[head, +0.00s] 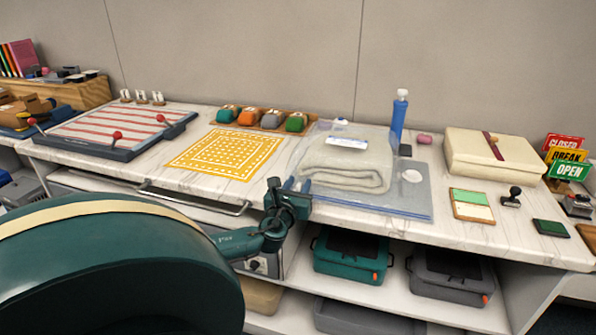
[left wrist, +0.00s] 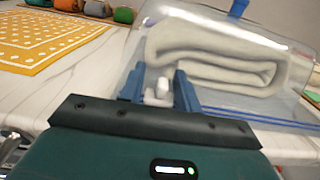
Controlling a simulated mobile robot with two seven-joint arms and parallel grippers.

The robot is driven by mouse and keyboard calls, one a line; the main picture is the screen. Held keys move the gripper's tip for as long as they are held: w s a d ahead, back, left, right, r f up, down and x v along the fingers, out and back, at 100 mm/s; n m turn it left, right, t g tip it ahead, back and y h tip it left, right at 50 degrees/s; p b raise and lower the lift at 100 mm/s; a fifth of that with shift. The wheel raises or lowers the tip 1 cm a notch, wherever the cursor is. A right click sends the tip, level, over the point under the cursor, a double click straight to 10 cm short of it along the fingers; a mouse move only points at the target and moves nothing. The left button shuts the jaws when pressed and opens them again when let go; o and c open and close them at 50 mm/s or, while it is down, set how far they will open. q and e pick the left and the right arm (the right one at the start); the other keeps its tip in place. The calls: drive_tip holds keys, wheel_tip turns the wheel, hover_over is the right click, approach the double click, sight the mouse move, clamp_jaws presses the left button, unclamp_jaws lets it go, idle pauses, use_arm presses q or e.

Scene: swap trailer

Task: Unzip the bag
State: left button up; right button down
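The bag (head: 346,160) is a clear plastic pouch with a folded grey-white towel inside, lying on the counter. It also shows in the left wrist view (left wrist: 285,88). A blue zip line (left wrist: 285,121) runs along its front edge. A small white piece (left wrist: 158,90), seemingly the zip slider, sits at the bag's front left. My left gripper (head: 290,186) is at that corner. Its blue fingers (left wrist: 159,82) stand on either side of the white piece. I cannot tell whether they press on it. My right gripper is not in view.
A yellow patterned mat (head: 225,153) lies left of the bag. A blue bottle (head: 399,115) stands behind it. A cream pouch (head: 492,155), a green-white pad (head: 472,204) and a stamp (head: 512,197) are to the right. Bins (head: 350,256) sit on the shelf below.

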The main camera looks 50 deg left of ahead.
use_arm(q)
drive_tip(key=shift+d, duration=0.1)
drive_tip(key=p+v, duration=0.1)
drive_tip(key=v, duration=1.2)
drive_tip(key=shift+s, duration=0.15)
